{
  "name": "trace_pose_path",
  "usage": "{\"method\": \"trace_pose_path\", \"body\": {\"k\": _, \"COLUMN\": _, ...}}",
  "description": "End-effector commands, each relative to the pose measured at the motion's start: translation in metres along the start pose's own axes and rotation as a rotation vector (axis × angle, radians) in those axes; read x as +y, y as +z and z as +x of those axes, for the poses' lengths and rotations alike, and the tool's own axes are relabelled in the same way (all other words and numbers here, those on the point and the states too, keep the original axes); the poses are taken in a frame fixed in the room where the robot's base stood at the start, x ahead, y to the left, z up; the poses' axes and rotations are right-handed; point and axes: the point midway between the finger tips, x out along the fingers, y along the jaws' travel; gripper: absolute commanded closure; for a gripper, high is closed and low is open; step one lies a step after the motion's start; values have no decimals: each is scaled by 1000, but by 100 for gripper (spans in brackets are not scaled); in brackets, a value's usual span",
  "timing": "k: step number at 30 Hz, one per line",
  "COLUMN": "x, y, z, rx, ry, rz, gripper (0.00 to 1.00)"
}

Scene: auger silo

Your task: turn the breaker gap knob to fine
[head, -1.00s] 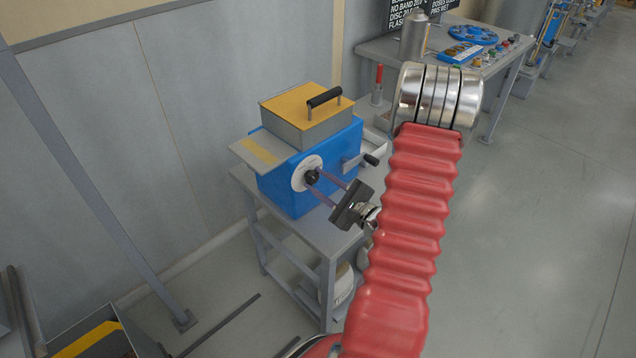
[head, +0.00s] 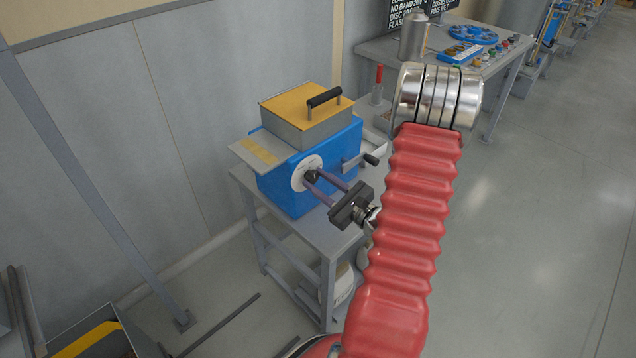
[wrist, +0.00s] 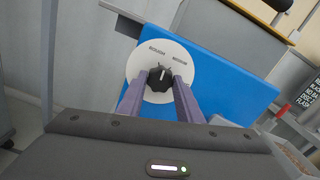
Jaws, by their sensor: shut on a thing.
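The blue breaker (head: 283,190) stands on a grey stand, with a round white dial (head: 298,181) on its front face. The black gap knob (head: 311,175) is at the dial's centre. My gripper (head: 313,177) is shut on the knob, one purple-grey finger on each side of it. In the wrist view the knob (wrist: 160,79) sits between the fingertips, and its white mark points up, slightly right. Two dial labels show above it, seemingly "ROUGH" on the left and "MEDIUM" on the right. The lower part of the dial is partly hidden by my fingers.
A yellow lid with a black handle (head: 324,96) tops the breaker. A bench (head: 505,72) with a metal canister stands behind. Open floor lies to the right.

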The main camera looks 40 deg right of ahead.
Motion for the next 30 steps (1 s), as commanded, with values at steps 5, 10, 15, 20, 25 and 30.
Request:
{"method": "trace_pose_path", "body": {"k": 5, "x": 2, "y": -1, "z": 0, "rx": 4, "ry": 4, "rz": 170, "gripper": 90}}
{"method": "trace_pose_path", "body": {"k": 10, "x": 2, "y": -2, "z": 0, "rx": 5, "ry": 3, "rz": 332, "gripper": 90}}
{"method": "trace_pose_path", "body": {"k": 15, "x": 2, "y": -2, "z": 0, "rx": 6, "ry": 3, "rz": 493, "gripper": 90}}
{"method": "trace_pose_path", "body": {"k": 20, "x": 2, "y": -2, "z": 0, "rx": 6, "ry": 2, "rz": 645, "gripper": 90}}
{"method": "trace_pose_path", "body": {"k": 25, "x": 2, "y": -2, "z": 0, "rx": 7, "ry": 1, "rz": 807, "gripper": 90}}
{"method": "trace_pose_path", "body": {"k": 30, "x": 2, "y": -2, "z": 0, "rx": 7, "ry": 0, "rz": 968, "gripper": 90}}
